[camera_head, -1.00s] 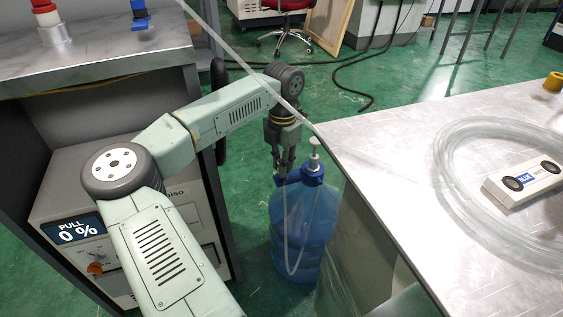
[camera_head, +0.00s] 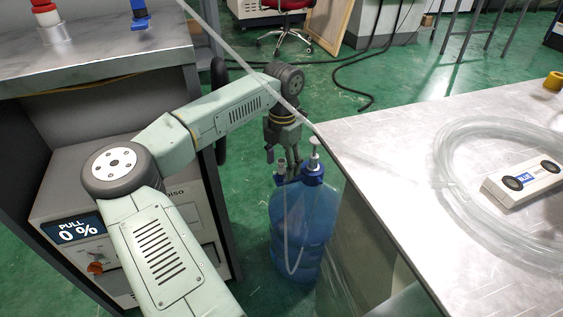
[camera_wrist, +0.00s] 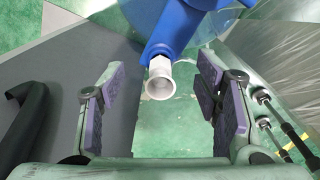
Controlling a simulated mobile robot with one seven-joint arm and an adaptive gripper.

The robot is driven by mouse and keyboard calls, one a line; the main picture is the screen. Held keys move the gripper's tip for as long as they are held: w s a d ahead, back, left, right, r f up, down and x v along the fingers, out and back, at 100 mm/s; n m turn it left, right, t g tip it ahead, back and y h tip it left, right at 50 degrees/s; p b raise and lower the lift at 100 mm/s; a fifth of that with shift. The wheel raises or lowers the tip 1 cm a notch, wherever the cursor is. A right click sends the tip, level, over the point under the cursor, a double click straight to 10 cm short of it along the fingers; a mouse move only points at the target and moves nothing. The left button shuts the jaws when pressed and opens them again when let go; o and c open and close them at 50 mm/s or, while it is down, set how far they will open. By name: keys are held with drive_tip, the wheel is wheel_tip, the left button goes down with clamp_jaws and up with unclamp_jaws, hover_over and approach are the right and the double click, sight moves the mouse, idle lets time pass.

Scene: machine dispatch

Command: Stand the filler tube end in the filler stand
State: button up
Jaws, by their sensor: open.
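A blue bottle (camera_head: 300,228) stands on the floor between the machine and the table, with a blue cap and a white knob on top. A pale tube (camera_head: 285,235) loops down its front. A short white tube end (camera_head: 281,166) stands roughly upright at the left of the cap, in what looks like the blue filler stand (camera_head: 287,179). In the wrist view, the white tube end (camera_wrist: 160,83) shows its round opening, against the blue part (camera_wrist: 178,28). My gripper (camera_head: 270,153) is open; in the wrist view its purple-padded fingers (camera_wrist: 160,100) are apart on either side, with nothing gripped.
The metal table (camera_head: 400,190) at right holds a coiled clear hose (camera_head: 450,185) and a white box (camera_head: 525,182). The machine (camera_head: 75,185) at left reads "PULL 0 %". A clear line crosses above my arm. Green floor lies open behind the bottle.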

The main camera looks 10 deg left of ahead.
drive_tip(key=shift+r, duration=0.15)
idle(0.4)
drive_tip(key=shift+r+p, duration=2)
drive_tip(key=shift+r, duration=0.9)
